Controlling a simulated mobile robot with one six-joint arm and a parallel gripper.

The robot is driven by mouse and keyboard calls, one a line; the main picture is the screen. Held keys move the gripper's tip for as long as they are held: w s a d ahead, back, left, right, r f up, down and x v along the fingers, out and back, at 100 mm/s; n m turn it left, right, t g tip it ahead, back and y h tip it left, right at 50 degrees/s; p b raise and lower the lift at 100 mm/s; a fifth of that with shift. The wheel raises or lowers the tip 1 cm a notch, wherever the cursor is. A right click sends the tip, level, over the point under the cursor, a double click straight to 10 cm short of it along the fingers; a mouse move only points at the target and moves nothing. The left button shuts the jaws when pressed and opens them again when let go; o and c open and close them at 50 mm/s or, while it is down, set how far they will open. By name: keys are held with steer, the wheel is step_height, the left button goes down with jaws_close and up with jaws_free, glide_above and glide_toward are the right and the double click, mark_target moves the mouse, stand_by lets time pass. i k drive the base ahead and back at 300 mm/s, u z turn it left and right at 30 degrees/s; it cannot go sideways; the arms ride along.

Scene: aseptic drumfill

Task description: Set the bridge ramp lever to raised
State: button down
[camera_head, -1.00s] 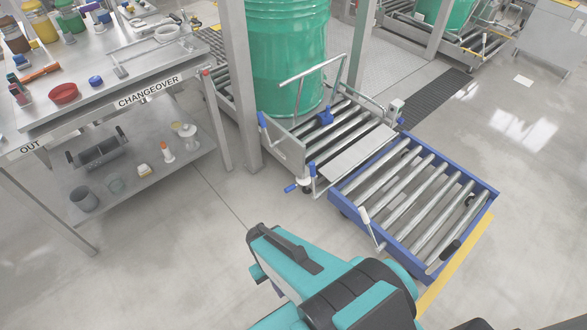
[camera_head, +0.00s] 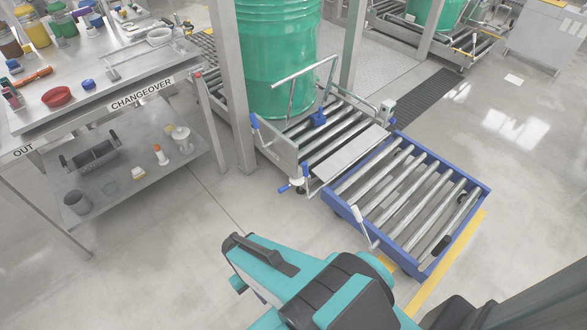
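The bridge ramp (camera_head: 345,158) is a flat grey plate between the roller conveyor (camera_head: 283,150) and a blue-framed roller cart (camera_head: 462,243). It looks about level. A blue-handled lever (camera_head: 284,188) sits at the conveyor's front corner, just left of the plate. A white-gripped lever (camera_head: 358,214) stands tilted at the cart's near left corner. I cannot tell for sure which one works the ramp. My teal and black arm fills the lower middle, in front of the cart. No gripper fingers show.
A green drum (camera_head: 278,60) stands on the conveyor behind a bent metal bar (camera_head: 308,72). Steel posts (camera_head: 232,90) rise beside it. A changeover table (camera_head: 95,118) with jars and parts is at left. Floor (camera_head: 190,245) between table and cart is clear.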

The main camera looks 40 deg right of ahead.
mark_target(329, 170)
steer(key=z, duration=0.05)
steer(key=i, duration=1)
steer(key=u, duration=0.05)
